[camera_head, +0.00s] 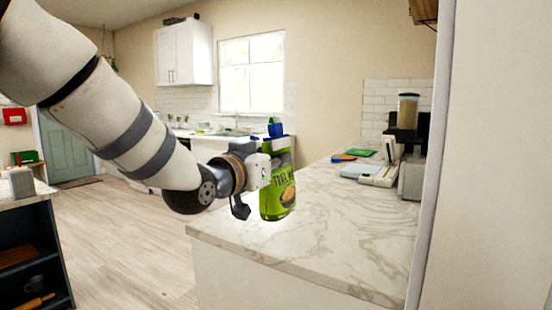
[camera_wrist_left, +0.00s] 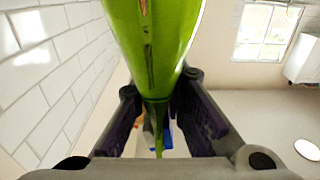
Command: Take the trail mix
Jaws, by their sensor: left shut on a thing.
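The trail mix (camera_head: 279,190) is a bright green bag with dark lettering and a food picture, upright in the head view. My left gripper (camera_head: 268,165) is shut on the bag near its upper part, and the bag appears to be held over the near left part of the marble counter (camera_head: 330,235). In the left wrist view the green bag (camera_wrist_left: 153,45) fills the upper middle, with its narrow edge between the two dark fingers of the left gripper (camera_wrist_left: 158,115). I cannot tell the gap between bag and counter. My right gripper is not in view.
A coffee grinder or similar appliance (camera_head: 407,112), a pale device (camera_head: 380,175) and a green item (camera_head: 361,153) are at the counter's far right. The near counter is bare. A pale wall (camera_head: 490,160) borders the right. Wooden floor (camera_head: 125,235) lies open at left.

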